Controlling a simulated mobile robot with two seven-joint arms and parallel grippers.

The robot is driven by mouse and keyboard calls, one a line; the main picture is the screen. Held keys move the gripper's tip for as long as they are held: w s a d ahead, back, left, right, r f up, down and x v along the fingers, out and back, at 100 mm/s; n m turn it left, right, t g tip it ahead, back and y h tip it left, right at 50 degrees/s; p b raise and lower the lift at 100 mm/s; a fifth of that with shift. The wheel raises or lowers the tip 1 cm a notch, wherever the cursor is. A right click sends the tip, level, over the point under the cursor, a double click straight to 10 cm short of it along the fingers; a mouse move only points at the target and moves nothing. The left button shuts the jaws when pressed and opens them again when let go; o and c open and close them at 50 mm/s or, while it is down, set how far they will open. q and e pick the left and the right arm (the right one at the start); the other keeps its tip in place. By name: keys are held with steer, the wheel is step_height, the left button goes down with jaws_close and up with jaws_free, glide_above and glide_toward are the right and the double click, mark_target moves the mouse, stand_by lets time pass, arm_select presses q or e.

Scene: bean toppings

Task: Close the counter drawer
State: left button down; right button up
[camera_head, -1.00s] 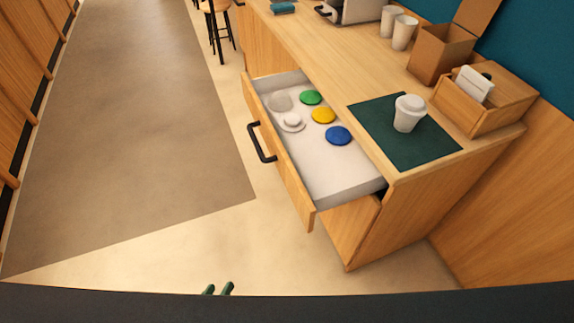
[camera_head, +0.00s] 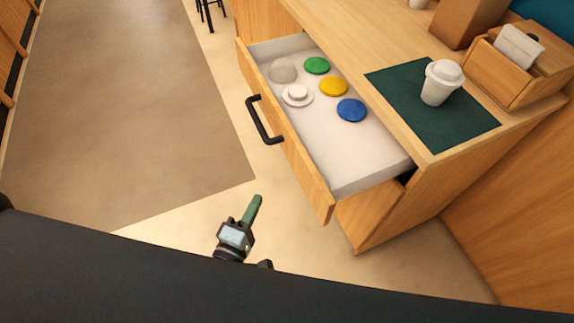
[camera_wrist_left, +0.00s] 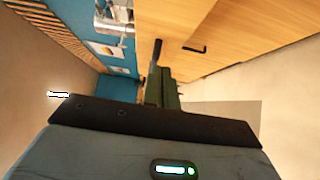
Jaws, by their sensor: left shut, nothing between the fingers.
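The counter drawer (camera_head: 290,160) stands pulled out from the wooden counter in the head view. Its black bar handle (camera_head: 262,121) is on the wooden front. Inside lie a green lid (camera_head: 316,65), a yellow lid (camera_head: 333,86), a blue lid (camera_head: 351,110), a white lid (camera_head: 298,94) and a pale round piece (camera_head: 283,70). My left gripper (camera_head: 256,204) is shut and empty, below and to the left of the drawer front, apart from it. In the left wrist view its fingers (camera_wrist_left: 165,88) show in front of wooden panels. My right gripper is not in view.
On the counter top, a white lidded cup (camera_head: 441,83) stands on a dark green mat (camera_head: 405,110). A wooden box (camera_head: 510,70) with white cards stands behind it. The floor (camera_head: 130,120) left of the drawer is clear; a stool (camera_head: 207,14) stands far back.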

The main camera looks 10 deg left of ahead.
arm_select(q)
glide_toward(292, 156)
steer(key=w+a, duration=0.2)
steer(key=w, duration=0.1)
steer(key=shift+w+d+r+p, duration=0.25)
steer(key=shift+w+d+p, duration=0.25)
steer(key=shift+w+d, duration=0.9)
steer(key=shift+d, duration=0.1)
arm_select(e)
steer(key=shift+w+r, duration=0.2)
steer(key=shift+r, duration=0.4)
arm_select(q)
steer(key=shift+w+d, duration=0.1)
steer(key=shift+d, duration=0.05)
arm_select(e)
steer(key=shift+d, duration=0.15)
